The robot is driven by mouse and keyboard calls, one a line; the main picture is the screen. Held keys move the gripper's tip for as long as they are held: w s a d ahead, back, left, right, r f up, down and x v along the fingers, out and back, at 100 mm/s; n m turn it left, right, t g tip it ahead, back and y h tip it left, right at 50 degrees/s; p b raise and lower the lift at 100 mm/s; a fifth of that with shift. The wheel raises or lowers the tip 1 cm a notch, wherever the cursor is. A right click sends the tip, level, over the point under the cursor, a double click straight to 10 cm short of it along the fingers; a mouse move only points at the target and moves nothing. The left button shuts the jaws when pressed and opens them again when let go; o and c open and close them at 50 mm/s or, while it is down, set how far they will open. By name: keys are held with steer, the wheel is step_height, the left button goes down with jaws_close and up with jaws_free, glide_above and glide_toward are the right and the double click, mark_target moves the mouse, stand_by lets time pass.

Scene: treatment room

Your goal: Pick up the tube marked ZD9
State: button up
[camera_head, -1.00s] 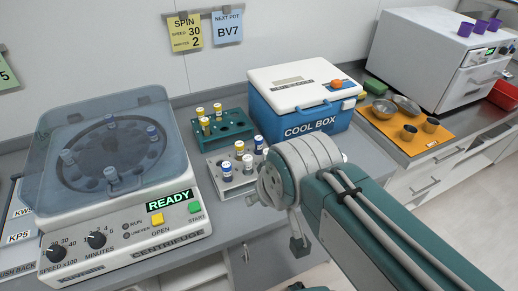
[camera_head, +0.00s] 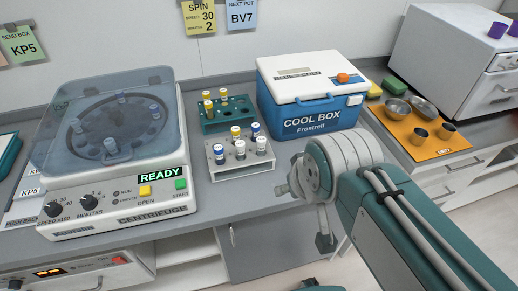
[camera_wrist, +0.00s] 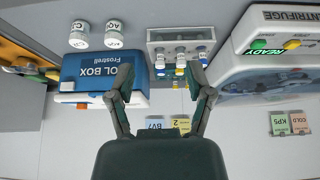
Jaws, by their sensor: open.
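Several small tubes with white, blue and yellow caps stand in a pale grey rack (camera_head: 244,169); one blue-capped tube (camera_head: 219,153) is at its front left. Behind it, a teal rack (camera_head: 237,115) holds several yellow-capped tubes (camera_head: 223,95). More tubes (camera_head: 111,146) sit in the centrifuge (camera_head: 120,208) beneath its clear lid. I cannot read ZD9 on any tube. In the upside-down wrist view, my gripper (camera_wrist: 161,88) is open and empty, its fingers apart, with the grey rack (camera_wrist: 158,34) and its tubes (camera_wrist: 180,53) beyond them. In the head view, the fingers are not discernible.
A blue cool box (camera_head: 312,112) stands right of the racks. An orange mat (camera_head: 405,138) with metal bowls and cups lies further right, near a grey cabinet (camera_head: 446,60). Two white jars (camera_wrist: 115,32) show in the wrist view. The counter before the grey rack is clear.

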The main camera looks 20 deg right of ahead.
steer(key=shift+d, duration=1.05)
steer(key=shift+o, duration=0.6)
steer(key=shift+a, duration=0.25)
steer(key=m+g, duration=0.1)
glide_toward(262, 141)
steer(key=w+a+f, duration=0.1)
steer(key=f, duration=0.1)
steer(key=shift+h, duration=0.3)
steer(key=x, duration=0.4)
steer(key=shift+w+d+f, duration=0.15)
steer(key=shift+d+f, duration=0.1)
steer(key=shift+d, duration=0.05)
steer(key=shift+x, duration=2.7)
steer(key=shift+f, duration=0.1)
steer(key=c, duration=1)
